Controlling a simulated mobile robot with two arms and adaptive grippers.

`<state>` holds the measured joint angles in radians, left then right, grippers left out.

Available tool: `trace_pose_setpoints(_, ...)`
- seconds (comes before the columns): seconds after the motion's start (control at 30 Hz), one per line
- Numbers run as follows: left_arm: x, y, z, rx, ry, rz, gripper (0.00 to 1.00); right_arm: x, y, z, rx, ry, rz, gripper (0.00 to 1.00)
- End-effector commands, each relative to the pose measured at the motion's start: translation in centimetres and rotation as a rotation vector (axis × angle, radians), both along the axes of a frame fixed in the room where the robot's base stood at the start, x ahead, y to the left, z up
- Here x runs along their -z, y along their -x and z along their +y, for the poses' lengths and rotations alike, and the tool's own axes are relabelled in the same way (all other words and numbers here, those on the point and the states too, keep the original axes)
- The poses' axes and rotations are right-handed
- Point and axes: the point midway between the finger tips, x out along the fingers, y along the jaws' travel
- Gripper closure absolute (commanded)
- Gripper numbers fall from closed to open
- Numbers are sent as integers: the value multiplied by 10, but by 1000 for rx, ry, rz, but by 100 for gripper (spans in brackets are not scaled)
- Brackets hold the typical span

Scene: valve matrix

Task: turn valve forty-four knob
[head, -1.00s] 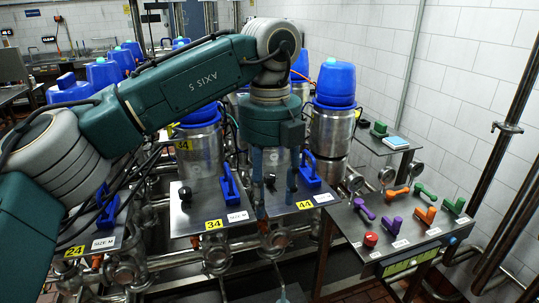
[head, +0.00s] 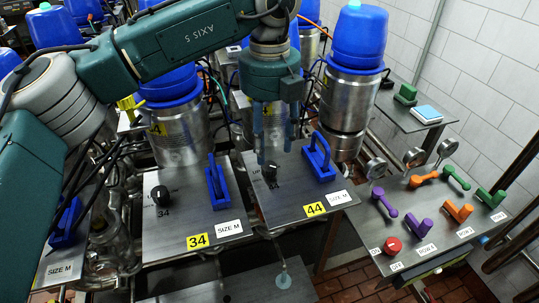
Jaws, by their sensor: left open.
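The valve 44 knob (head: 271,172) is a small black knob on a grey metal plate (head: 283,197), beside a yellow 44 label (head: 315,209) and a blue handle (head: 319,160). My left gripper (head: 276,157) points down at the back of this plate. It is open and empty, with its two blue-grey fingers apart. Its tips show just above the knob in the picture, one slightly left of it and one to its right. I cannot tell whether a finger touches the knob. My right gripper does not show.
On the left stands the valve 34 plate with its black knob (head: 162,195) and blue handle (head: 217,186). Blue-capped steel canisters (head: 347,90) stand behind. On the right, a panel holds coloured handles (head: 424,181) and a red button (head: 392,245).

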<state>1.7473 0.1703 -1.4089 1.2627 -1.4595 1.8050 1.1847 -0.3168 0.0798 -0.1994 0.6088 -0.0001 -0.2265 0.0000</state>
Motion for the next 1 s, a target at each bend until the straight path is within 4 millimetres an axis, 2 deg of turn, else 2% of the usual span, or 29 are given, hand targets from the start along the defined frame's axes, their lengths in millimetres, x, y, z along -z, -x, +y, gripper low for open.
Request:
trace_pose_setpoints(0.03,7,1,1,2,-1,4,54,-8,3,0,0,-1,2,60)
trace_pose_setpoints(0.17,31,1,1,-1,-1,4,54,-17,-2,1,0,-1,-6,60)
trace_pose_setpoints(0.3,50,0,0,-1,-1,2,54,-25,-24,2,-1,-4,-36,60)
trace_pose_setpoints(0.43,60,0,0,0,0,1,54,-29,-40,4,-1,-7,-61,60)
trace_pose_setpoints(0.57,63,0,0,0,1,0,54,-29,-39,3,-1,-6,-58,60)
trace_pose_setpoints(0.73,64,0,0,0,0,-1,54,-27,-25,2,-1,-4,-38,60)
trace_pose_setpoints(0.77,64,0,0,0,0,-1,58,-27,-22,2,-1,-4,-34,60)
trace_pose_setpoints(0.97,63,0,0,0,0,0,98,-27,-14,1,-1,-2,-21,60)
trace_pose_setpoints(1.0,63,0,0,0,0,0,99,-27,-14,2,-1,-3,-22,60)
